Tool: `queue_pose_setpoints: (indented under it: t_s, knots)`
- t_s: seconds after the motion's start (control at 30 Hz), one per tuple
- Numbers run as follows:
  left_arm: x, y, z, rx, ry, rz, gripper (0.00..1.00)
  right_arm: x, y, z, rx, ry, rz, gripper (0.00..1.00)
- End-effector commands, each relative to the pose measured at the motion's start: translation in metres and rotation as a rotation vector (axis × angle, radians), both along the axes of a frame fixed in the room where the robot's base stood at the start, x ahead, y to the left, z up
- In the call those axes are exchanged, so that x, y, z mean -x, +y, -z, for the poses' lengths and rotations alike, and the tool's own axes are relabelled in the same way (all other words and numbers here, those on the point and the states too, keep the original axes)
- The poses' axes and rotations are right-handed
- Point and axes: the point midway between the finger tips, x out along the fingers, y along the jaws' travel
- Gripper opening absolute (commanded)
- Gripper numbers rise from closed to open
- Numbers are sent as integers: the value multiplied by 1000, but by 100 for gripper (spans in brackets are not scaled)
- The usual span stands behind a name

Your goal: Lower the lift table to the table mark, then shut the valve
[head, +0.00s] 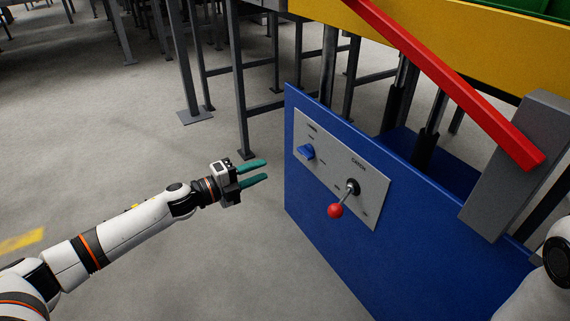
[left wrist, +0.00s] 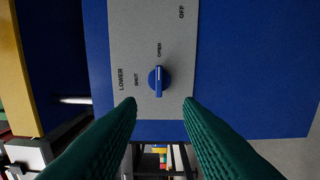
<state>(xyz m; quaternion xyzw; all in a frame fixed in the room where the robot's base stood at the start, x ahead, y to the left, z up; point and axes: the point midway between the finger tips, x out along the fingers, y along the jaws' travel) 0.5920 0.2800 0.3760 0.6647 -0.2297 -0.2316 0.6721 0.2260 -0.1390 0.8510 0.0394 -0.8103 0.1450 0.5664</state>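The valve is a blue knob (head: 306,152) on a grey panel (head: 373,211) on the lift table's blue side plate (head: 330,245). In the left wrist view the knob (left wrist: 159,80) shows a white line, and its handle lines up with the OPEN label; SHUT is to its left. My left gripper (head: 266,170) is open and empty, with green fingers, left of the panel and apart from the knob. In the left wrist view its fingertips (left wrist: 159,103) straddle the knob's line. The lift table's yellow top (head: 470,40) is raised on dark posts. I see no table mark. My right gripper is out of view.
A red-knobbed lever (head: 336,210) marked CATCH sticks out of the panel, below and right of the valve. A red bar (head: 450,80) slopes down to a grey block (head: 515,165). Grey steel legs (head: 238,85) stand behind. The floor left of the table is clear.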

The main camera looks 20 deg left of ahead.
Motion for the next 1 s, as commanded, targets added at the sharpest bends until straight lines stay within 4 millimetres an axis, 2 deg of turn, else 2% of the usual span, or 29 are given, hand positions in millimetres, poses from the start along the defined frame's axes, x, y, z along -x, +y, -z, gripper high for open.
queue_pose_setpoints:
  t_s: [0.27, 0.7, 1.0]
  knots:
    - [-19, -17, 0, -5, -9, -1, 33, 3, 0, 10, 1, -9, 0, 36]
    - [-79, -64, 1, -5, -9, -2, 33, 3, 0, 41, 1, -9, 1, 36]
    - [-95, -76, -1, -5, -5, -3, 33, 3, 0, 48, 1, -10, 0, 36]
